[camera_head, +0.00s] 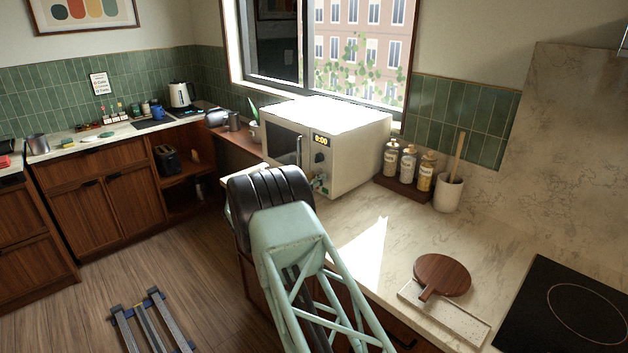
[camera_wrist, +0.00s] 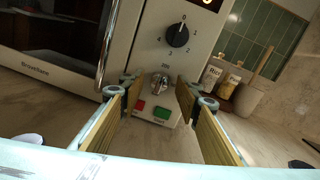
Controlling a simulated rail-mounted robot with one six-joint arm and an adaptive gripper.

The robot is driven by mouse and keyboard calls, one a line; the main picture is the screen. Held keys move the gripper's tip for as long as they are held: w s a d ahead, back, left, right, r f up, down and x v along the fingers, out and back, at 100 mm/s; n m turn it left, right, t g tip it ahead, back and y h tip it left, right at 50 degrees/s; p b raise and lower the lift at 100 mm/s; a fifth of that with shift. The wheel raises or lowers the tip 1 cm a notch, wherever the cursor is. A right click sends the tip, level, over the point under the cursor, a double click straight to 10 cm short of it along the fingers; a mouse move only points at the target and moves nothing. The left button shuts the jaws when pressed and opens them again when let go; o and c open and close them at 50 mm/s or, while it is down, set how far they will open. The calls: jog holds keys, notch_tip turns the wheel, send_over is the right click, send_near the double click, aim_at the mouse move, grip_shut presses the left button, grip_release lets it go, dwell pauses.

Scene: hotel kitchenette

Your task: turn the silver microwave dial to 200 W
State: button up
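The white microwave (camera_head: 345,142) stands on the marble counter, its control panel (camera_wrist: 143,59) facing me in the wrist view. The silver dial (camera_wrist: 161,84) sits low on the panel, below the black numbered dial (camera_wrist: 178,37). Small marks are printed above the silver dial, one seeming to read 200. Where its pointer stands is too small to tell. My gripper (camera_wrist: 157,91) is open, with one finger on each side of the silver dial in the picture. I see no clear contact. In the head view my arm hides most of the gripper.
Red (camera_wrist: 140,105) and green (camera_wrist: 161,113) buttons lie just below the silver dial, between my fingers in the picture. The door handle (camera_wrist: 121,40) is to the left. Jars (camera_head: 407,166) and a utensil crock (camera_head: 448,193) stand right of the microwave.

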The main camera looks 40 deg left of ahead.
jog(key=shift+s, duration=0.15)
jog(key=s, duration=1.1)
jog(key=shift+s+a, duration=0.25)
jog(key=shift+s, duration=0.1)
dwell(0.3)
